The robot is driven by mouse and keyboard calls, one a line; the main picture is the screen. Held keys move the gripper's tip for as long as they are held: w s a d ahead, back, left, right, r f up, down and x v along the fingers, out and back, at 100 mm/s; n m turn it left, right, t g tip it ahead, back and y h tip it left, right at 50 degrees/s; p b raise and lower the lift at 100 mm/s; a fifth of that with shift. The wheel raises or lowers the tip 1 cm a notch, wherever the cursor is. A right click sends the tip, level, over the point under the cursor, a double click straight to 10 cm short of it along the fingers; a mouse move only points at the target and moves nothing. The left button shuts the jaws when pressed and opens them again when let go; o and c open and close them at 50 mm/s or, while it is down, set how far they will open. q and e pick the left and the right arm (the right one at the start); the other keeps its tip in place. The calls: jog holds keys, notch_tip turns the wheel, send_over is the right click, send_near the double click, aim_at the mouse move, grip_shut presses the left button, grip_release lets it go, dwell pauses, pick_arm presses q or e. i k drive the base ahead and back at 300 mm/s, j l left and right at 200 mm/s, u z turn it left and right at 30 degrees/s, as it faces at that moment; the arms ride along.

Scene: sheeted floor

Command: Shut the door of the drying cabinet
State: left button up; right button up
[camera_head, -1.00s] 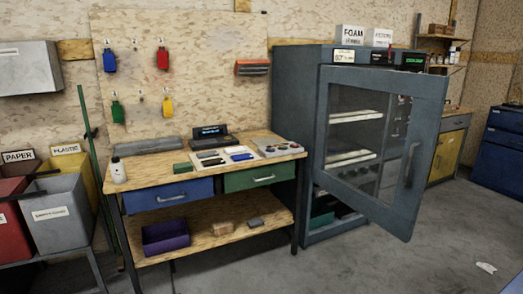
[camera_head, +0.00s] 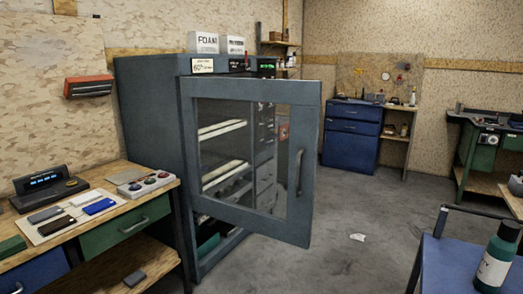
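The drying cabinet (camera_head: 150,110) is a tall grey-blue case against the back wall, left of the middle. Its door (camera_head: 250,222) is hinged on the left and stands ajar, swung out towards me. The door has a clear window and a dark vertical handle (camera_head: 299,172) near its right edge. Through the window and the gap I see light shelves (camera_head: 222,128) inside. Neither of my grippers shows in the head view.
A wooden workbench (camera_head: 60,240) with drawers stands at the left, close to the cabinet. A blue cart (camera_head: 455,262) with a dark green bottle (camera_head: 495,262) is at the lower right. A white scrap (camera_head: 357,237) lies on the otherwise clear floor right of the door.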

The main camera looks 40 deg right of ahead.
aim_at(304, 97)
jog(key=i+j+z, duration=0.1)
jog(key=i+z, duration=0.15)
jog(key=z, duration=0.2)
jog(key=i+j+z, duration=0.15)
jog(key=z, duration=0.25)
jog(key=i+j+z, duration=0.25)
jog(key=i+z, duration=0.2)
